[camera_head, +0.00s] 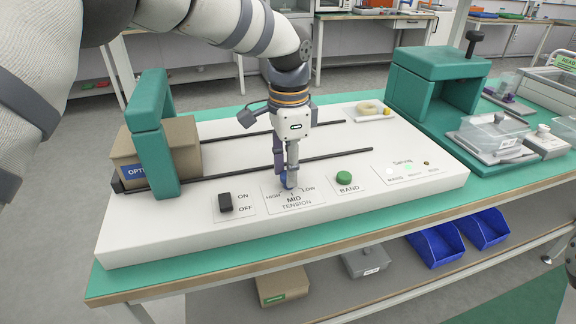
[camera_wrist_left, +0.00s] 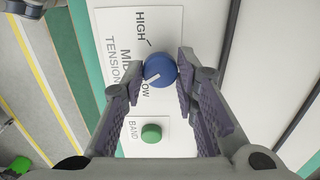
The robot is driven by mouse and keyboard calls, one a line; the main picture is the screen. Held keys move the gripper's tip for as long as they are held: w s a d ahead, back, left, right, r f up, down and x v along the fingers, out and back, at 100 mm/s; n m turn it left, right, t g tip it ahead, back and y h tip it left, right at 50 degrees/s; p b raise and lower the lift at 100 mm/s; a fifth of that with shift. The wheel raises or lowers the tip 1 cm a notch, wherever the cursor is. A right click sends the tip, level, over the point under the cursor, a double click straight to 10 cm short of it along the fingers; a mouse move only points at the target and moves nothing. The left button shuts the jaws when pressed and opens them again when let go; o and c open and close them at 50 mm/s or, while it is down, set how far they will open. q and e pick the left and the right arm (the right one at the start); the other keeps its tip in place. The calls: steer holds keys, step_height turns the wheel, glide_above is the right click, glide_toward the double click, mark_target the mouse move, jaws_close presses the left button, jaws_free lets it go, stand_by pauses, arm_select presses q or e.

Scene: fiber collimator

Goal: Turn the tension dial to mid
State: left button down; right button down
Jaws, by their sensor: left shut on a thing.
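The tension dial is a round blue knob with a white pointer line, best seen in the left wrist view (camera_wrist_left: 160,69). In that view its pointer slants toward the lower left, between the MID and LOW marks. In the head view the blue dial (camera_head: 287,181) is mostly hidden behind my left gripper (camera_head: 289,180), which reaches down to it from above. The left gripper is shut on the dial, with one finger at each side in the left wrist view (camera_wrist_left: 160,73).
The white panel (camera_head: 420,184) also carries a black ON/OFF switch (camera_head: 225,203) left of the dial and a green BAND button (camera_head: 344,177) right of it. A teal arch (camera_head: 150,130) and a cardboard box (camera_head: 185,140) stand at the left.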

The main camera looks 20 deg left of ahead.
arm_select(q)
steer(key=m, duration=0.6)
steer(key=shift+m, duration=0.4)
stand_by(0.4)
steer(key=c, duration=1.2)
jaws_free()
steer(key=shift+c, duration=0.2)
step_height(320, 180, up, 12)
